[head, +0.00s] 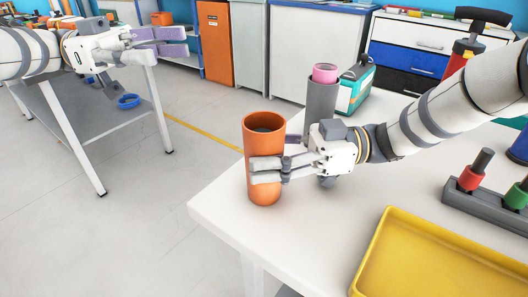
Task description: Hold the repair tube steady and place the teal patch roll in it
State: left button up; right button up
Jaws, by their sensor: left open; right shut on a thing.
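An orange open-topped tube (263,140), which I take as the repair tube, stands upright near the left corner of the white table. My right gripper (252,172) is shut on it, with its fingers around the lower half. The tube's inside looks dark, and I cannot make out anything in it. My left gripper (187,42) is open, with nothing seen between its fingers. It is at the upper left, away from the white table and far from the tube. I cannot identify a teal patch roll in this view.
A dark grey tube (321,100) with a pink roll (325,73) in its top stands behind my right gripper. Beyond it is a teal-and-white case (356,88). A yellow tray (440,262) and a grey peg rack (484,208) lie at the right. The table's front left is clear.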

jog(key=o, duration=1.2)
